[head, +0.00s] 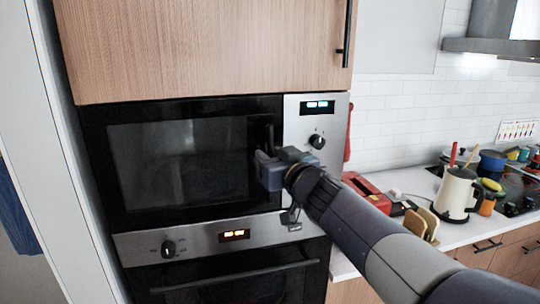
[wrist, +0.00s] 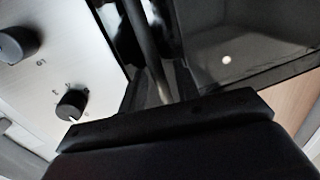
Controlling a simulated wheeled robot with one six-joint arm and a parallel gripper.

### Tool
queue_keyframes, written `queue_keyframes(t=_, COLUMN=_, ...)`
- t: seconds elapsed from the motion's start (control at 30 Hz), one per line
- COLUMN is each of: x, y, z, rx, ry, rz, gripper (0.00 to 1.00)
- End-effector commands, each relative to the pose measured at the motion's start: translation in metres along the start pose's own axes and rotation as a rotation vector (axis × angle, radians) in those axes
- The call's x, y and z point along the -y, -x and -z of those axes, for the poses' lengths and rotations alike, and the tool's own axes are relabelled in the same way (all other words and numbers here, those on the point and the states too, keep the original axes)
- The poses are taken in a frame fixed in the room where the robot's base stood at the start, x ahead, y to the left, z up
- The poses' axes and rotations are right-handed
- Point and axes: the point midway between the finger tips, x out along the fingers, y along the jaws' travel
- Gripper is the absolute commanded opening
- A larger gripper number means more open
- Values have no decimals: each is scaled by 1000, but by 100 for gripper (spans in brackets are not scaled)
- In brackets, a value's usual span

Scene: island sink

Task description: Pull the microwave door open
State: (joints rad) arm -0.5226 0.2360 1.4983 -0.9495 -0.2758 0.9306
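The microwave (head: 190,160) is built into the tall cabinet, with a dark glass door and a steel control panel on its right. The door looks closed. Its upright dark handle (head: 271,134) is at the door's right edge, beside the panel. My gripper (head: 267,160) is at the lower part of this handle. In the wrist view the handle (wrist: 146,40) runs between the two dark fingers of my gripper (wrist: 152,65), which sit close on either side of it. The fingertip contact itself is hard to make out against the black door.
Below is an oven (head: 230,270) with its own bar handle. A wooden cabinet door (head: 200,45) is above. On the right, a counter holds a red toaster (head: 368,190), a white kettle (head: 455,192) and several pots. Microwave knobs (wrist: 72,103) lie close left in the wrist view.

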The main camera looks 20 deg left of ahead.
Motion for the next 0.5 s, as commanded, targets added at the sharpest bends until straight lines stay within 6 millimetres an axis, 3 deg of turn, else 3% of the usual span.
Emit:
queue_keyframes(t=0.43, x=0, y=-10, z=0, rx=0, ry=0, rz=0, gripper=30)
queue_keyframes(t=0.5, x=0, y=-10, z=0, rx=0, ry=0, rz=0, gripper=25)
